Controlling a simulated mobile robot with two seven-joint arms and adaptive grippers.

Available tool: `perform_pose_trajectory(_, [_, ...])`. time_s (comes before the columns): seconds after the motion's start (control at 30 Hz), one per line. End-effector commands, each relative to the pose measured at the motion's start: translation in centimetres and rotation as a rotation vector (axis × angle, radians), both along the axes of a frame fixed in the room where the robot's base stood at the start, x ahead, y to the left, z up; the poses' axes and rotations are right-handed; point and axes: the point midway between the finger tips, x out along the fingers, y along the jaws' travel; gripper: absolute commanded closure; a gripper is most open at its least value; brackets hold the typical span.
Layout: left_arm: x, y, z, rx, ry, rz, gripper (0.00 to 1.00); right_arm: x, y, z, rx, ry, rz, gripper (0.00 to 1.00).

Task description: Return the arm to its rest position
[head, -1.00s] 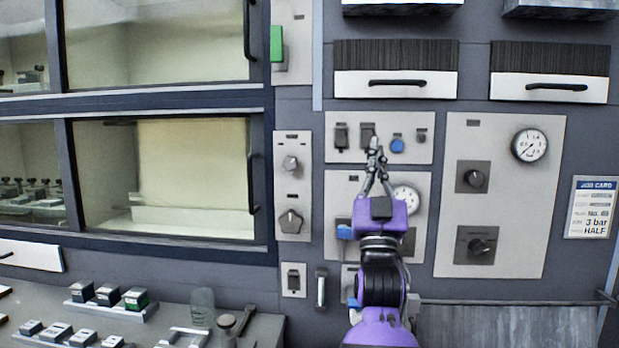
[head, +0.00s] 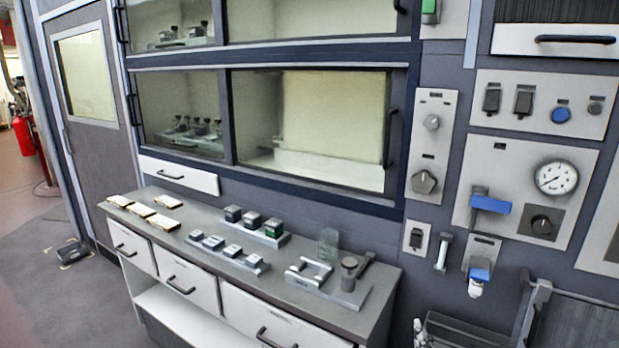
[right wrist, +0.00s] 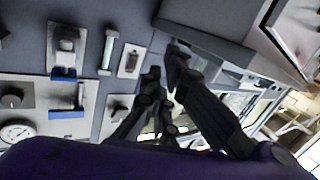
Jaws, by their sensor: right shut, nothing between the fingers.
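My right gripper (right wrist: 164,72) shows only in the right wrist view. Its dark fingers come together and hold nothing. The purple part of my right arm (right wrist: 130,160) fills the bottom of that view. Beyond the fingers are the grey wall with its control plates and a dark edge of the counter area. I cannot make out any contact between the fingers and these. In the head view I see no part of my right arm. My left gripper is in neither view.
A counter (head: 376,318) with drawers carries small blocks and a clear cup (head: 328,244). Windowed cabinets stand above it. On the right wall are switches, a blue button (head: 560,115), a gauge (head: 555,177) and a blue lever (head: 490,204). Open floor (head: 50,290) lies at left.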

Motion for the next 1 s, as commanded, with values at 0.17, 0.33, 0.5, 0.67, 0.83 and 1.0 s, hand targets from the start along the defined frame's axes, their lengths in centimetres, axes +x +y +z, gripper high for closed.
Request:
perform_pose_trajectory(0.17, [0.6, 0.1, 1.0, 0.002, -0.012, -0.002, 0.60, -9.6, 2.2, -10.1, 0.043, 0.245, 0.032, 1.00])
perform_pose_trajectory(0.33, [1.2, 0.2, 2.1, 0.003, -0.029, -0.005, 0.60, -20.2, 4.2, -17.3, 0.088, 0.455, 0.046, 1.00])
perform_pose_trajectory(0.5, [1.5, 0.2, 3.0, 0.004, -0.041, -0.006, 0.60, -29.9, 5.5, -21.5, 0.122, 0.612, 0.038, 1.00])
perform_pose_trajectory(0.67, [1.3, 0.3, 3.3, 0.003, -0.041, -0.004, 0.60, -35.2, 5.2, -23.1, 0.132, 0.691, 0.015, 1.00])
perform_pose_trajectory(0.83, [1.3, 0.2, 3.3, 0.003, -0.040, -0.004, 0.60, -36.6, 4.9, -23.6, 0.132, 0.714, 0.006, 1.00])
perform_pose_trajectory(1.0, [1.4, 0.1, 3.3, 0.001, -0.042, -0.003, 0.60, -36.6, 4.8, -23.6, 0.132, 0.714, 0.006, 1.00])
